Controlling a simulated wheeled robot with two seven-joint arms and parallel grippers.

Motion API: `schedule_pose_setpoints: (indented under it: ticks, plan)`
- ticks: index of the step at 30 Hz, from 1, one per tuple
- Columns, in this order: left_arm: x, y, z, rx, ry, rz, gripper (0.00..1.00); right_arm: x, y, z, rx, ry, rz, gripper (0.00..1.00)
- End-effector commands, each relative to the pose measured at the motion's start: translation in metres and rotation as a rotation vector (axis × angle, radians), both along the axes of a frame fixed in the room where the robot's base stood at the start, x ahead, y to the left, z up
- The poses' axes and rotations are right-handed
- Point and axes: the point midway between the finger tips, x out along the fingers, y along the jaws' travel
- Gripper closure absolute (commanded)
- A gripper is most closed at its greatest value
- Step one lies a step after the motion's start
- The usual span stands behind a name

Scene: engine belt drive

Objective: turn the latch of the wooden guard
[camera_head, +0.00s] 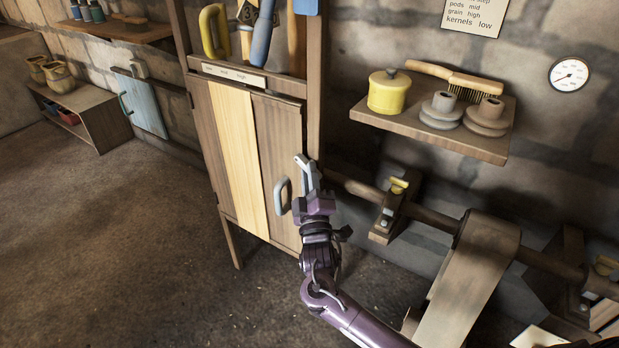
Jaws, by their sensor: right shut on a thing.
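The wooden guard (239,145) is a tall panel of brown and pale boards in a wooden frame against the wall. A grey loop handle (281,197) is on its right part. My right gripper (303,168) is at the guard's right edge, just above and to the right of the handle. Its fingers are shut on the latch, which they largely hide, so its angle cannot be told. My left gripper is not in view.
A shelf (433,137) with a yellow pot (389,94), a brush (455,76) and grey weights juts out on the right. Below it run a wooden shaft (435,214) and a broad belt (467,281). The floor (110,240) at left is clear.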

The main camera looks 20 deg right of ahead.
Motion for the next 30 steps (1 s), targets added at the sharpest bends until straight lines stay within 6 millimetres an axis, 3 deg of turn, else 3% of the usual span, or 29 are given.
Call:
schedule_pose_setpoints:
  ticks: [7,8,12,26,30]
  plan:
    - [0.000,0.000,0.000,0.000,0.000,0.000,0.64,0.001,-0.001,0.003,0.001,-0.003,-0.002,1.00]
    - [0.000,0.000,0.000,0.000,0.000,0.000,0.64,0.001,-0.001,0.003,0.001,-0.003,-0.002,0.82]
    - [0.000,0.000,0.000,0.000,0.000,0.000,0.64,0.001,-0.001,0.002,0.001,-0.003,-0.001,0.64]
    - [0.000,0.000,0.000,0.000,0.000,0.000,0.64,0.000,0.000,0.000,0.000,0.001,0.000,0.63]
    - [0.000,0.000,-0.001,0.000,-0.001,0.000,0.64,-0.011,0.003,-0.005,0.000,0.001,0.002,0.63]
